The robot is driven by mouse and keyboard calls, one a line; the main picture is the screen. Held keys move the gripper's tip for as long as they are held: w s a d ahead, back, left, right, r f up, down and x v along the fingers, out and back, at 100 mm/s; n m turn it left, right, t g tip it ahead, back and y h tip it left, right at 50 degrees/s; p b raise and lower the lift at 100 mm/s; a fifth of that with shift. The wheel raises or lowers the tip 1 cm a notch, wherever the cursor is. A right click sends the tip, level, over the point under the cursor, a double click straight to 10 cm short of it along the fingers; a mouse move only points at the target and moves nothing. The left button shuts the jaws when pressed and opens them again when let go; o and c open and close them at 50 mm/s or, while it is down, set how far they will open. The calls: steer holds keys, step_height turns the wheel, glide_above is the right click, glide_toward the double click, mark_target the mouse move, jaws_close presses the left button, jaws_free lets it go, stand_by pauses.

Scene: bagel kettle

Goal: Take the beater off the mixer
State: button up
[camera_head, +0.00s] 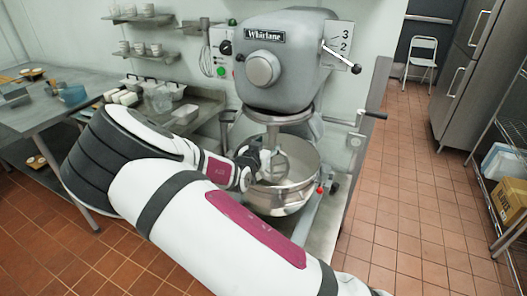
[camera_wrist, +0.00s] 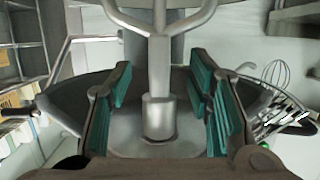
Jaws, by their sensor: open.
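The grey mixer (camera_head: 285,60) stands in the middle of the head view, with its steel bowl (camera_head: 302,183) under the head. The metal beater (camera_head: 279,166) hangs from the head into the bowl. My gripper (camera_head: 258,162) reaches in over the bowl's left side, beside the beater. In the wrist view, which looks upside down, my gripper (camera_wrist: 162,100) is open. Its teal pads stand on either side of the beater's shank (camera_wrist: 158,115), with a gap visible on both sides. The beater's branching frame shows at the top there. Its lower part in the bowl is partly hidden.
The bowl's rim lies close under my gripper. A lever (camera_head: 341,56) and a hand crank (camera_head: 374,114) stick out at the mixer's right. A wire whisk (camera_head: 206,52) hangs on the wall at left.

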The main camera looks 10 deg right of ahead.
mark_target(271, 143)
steer(key=shift+b+x, duration=1.1)
steer(key=shift+x, duration=1.5)
jaws_close()
